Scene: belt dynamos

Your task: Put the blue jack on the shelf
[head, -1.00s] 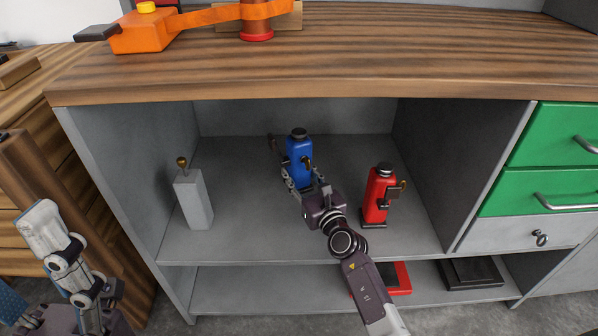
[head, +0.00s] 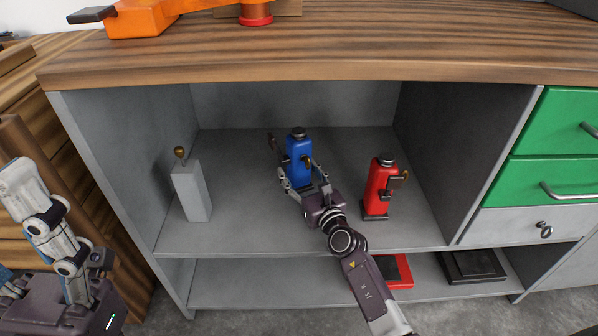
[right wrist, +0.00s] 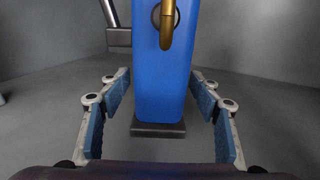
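The blue jack (head: 298,160) stands upright on the grey shelf (head: 270,225), inside the open bay under the wooden top. My right gripper (head: 299,186) reaches in from the front, with its fingers on both sides of the jack's lower body. In the right wrist view the blue jack (right wrist: 162,75) is between the fingers (right wrist: 160,108); gaps show on both sides, so the gripper is open. The jack's dark base rests on or very near the grey surface. My left gripper (head: 50,215) is at the left, outside the bay; its finger opening is unclear.
A red jack (head: 380,187) stands just right of my right arm. A grey block with a brass knob (head: 192,190) stands at the left. A lower shelf holds a red item (head: 397,270) and a dark tray (head: 471,266). Green drawers (head: 550,185) are at the right.

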